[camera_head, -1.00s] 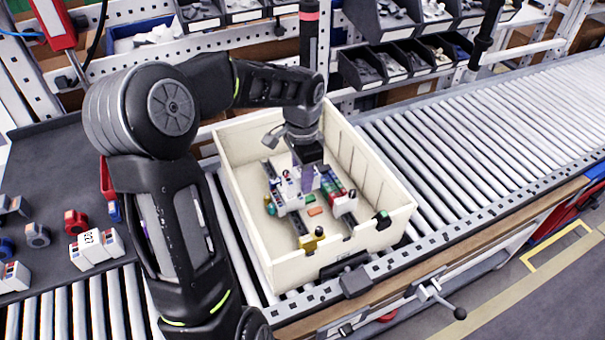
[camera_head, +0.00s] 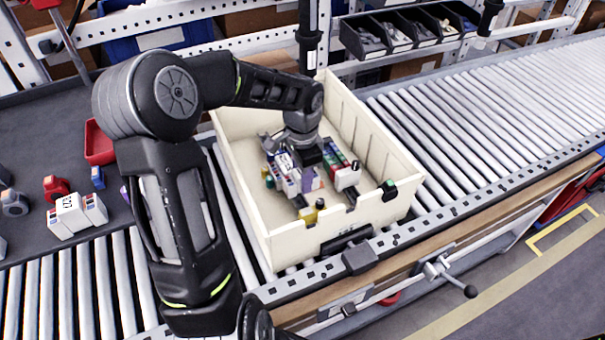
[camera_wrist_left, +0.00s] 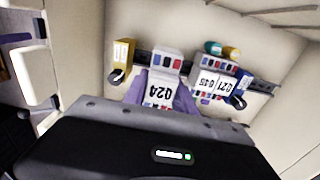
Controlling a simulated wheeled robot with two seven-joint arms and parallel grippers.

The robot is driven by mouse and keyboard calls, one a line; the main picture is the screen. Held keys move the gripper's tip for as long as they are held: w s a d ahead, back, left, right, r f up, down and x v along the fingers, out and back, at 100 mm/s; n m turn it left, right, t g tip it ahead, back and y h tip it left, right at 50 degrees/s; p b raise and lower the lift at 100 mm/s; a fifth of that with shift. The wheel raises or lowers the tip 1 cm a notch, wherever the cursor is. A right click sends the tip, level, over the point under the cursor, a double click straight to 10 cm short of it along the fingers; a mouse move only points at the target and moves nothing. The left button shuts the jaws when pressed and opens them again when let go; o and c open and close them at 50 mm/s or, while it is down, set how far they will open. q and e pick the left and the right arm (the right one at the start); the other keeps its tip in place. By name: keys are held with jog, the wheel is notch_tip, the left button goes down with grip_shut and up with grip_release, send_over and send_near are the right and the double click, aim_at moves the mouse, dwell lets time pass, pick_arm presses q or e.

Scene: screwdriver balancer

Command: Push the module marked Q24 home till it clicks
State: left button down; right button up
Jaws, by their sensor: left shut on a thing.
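The module Q24 (camera_wrist_left: 160,92) is white with a black label, upside down in the left wrist view. My left gripper (camera_wrist_left: 164,94) is shut on it, with a purple finger at each side. It is over a dark rail (camera_wrist_left: 143,58); its seat on the rail is hidden. In the head view my left gripper (camera_head: 311,180) is low inside the cream crate (camera_head: 280,245), and Q24 is hard to make out there. Beside Q24, across a small gap, other white modules (camera_wrist_left: 211,82) stand on the same rail. My right gripper is not in view.
A yellow end block (camera_wrist_left: 122,56) and a blue end block (camera_wrist_left: 240,88) flank the rail. A second rail with a white module (camera_head: 347,178) lies to the right. Crate walls enclose the hand. More white modules (camera_head: 76,214) lie on the left tray.

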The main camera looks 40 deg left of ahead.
pick_arm(q)
jog(key=b, duration=0.3)
send_over(303, 202)
jog(key=shift+s+f, duration=0.1)
jog(key=shift+f, duration=2.45)
jog(key=shift+f+b, duration=0.6)
jog(key=shift+f, duration=0.25)
jog(key=c, duration=0.9)
grip_release()
jog(key=shift+r, duration=0.1)
notch_tip(303, 202, up, 8)
jog(key=shift+f, duration=0.15)
